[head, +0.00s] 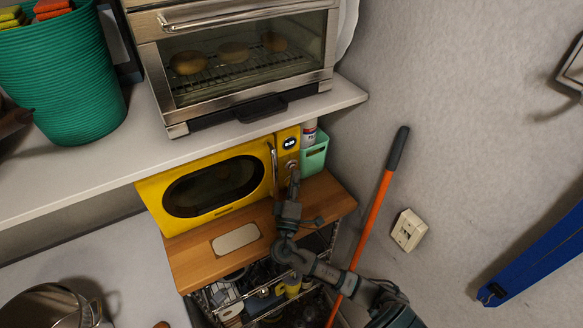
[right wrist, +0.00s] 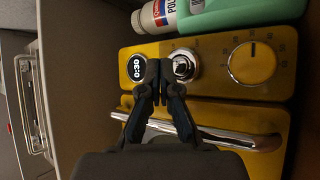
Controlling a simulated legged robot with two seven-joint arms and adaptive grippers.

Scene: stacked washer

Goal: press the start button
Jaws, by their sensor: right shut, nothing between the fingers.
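The yellow microwave (head: 218,183) stands on a wooden shelf under the counter. In the right wrist view its control panel (right wrist: 215,90) shows sideways: a lit display reading 0:30 (right wrist: 137,68), a small chrome button (right wrist: 183,66) and a larger dial (right wrist: 252,63) with marks around it. My right gripper (right wrist: 158,72) is shut and empty in front of the panel, its tips between the display and the chrome button, overlapping the button's left edge. I cannot tell whether they touch it. In the head view the right gripper (head: 294,178) is at the microwave's right side. My left gripper is not in view.
A chrome door handle (head: 273,160) sticks out beside the panel. A mint-green bin (head: 315,155) with a bottle stands right of the microwave. A toaster oven (head: 240,60) stands above on the counter. An orange pole (head: 370,225) leans at the right.

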